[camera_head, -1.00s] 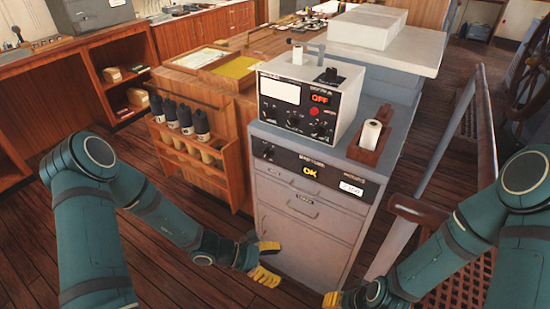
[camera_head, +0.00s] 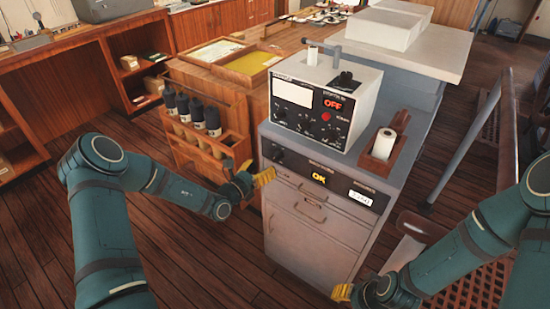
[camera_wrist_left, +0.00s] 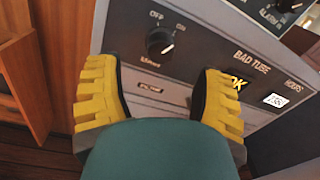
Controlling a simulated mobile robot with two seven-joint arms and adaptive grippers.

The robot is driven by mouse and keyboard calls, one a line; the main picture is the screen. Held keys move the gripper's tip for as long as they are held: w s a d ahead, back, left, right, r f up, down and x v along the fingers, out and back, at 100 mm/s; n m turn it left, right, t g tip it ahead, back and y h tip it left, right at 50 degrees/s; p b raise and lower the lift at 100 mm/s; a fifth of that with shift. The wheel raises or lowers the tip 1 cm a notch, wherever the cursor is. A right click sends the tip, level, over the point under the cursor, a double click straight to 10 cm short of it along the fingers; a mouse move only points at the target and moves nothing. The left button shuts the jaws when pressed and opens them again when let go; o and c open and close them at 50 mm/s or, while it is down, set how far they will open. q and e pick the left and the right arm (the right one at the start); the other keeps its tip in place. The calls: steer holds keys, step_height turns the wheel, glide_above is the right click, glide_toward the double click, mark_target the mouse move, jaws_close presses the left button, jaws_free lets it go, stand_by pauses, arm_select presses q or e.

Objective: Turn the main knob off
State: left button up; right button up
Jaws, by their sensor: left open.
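The main knob (camera_wrist_left: 160,42) is a round black knob on the dark panel of the grey cabinet, with OFF and ON printed above it. In the head view it is the small knob (camera_head: 278,155) at the panel's left end. In the left wrist view the knob shows between and beyond the fingertips (camera_wrist_left: 160,70). My right gripper (camera_head: 345,293) is low by the cabinet's front right, mostly hidden.
A grey instrument box (camera_head: 325,100) showing a red OFF stands on the cabinet, beside a wooden holder (camera_head: 381,160) with a paper roll. A wooden rack (camera_head: 208,140) of dark bottles is close to my left gripper. A metal railing (camera_head: 465,145) is at the right.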

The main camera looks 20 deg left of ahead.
mark_target(273, 159)
arm_select(q)
steer(key=x, duration=0.7)
steer(key=shift+b, duration=0.35)
jaws_close()
